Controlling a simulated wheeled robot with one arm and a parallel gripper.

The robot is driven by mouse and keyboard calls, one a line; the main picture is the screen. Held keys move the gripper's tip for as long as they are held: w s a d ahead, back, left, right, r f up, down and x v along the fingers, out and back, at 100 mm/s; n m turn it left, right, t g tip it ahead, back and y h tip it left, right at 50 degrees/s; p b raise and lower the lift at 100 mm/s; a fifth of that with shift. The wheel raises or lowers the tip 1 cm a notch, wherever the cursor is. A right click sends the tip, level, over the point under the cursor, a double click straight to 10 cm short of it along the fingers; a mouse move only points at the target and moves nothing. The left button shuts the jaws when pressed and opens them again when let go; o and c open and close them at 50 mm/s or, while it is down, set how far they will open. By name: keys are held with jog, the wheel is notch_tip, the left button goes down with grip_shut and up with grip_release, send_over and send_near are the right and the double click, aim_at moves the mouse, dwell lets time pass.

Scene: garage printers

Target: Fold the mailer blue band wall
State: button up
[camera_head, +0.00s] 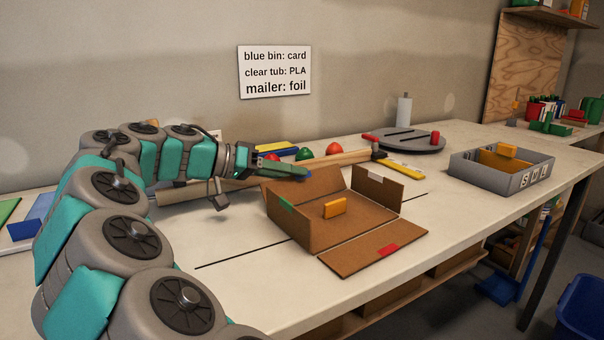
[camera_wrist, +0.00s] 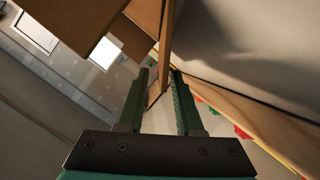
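The mailer (camera_head: 308,235) is an open brown cardboard box on the workbench. Its back wall (camera_head: 320,185) stands raised, with a small blue patch at its top edge by my fingertips. The green-band wall (camera_head: 287,204) stands at the left, the white-band wall (camera_head: 377,190) leans up at the right, and the red-band wall (camera_head: 372,251) lies flat in front. An orange block (camera_head: 335,207) lies inside. My gripper (camera_head: 298,172) is at the back wall's top. In the wrist view my gripper (camera_wrist: 160,72) has its fingers apart, with a cardboard wall edge between them; firm contact is unclear.
Behind the mailer lie a wooden bar (camera_head: 335,160), a hammer (camera_head: 379,151) and red and green domes (camera_head: 304,153). A grey turntable (camera_head: 405,140) and a grey bin (camera_head: 500,171) stand to the right. Bench space in front left is clear.

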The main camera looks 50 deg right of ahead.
jog(key=shift+x, duration=1.5)
jog(key=shift+c, duration=0.2)
grip_shut()
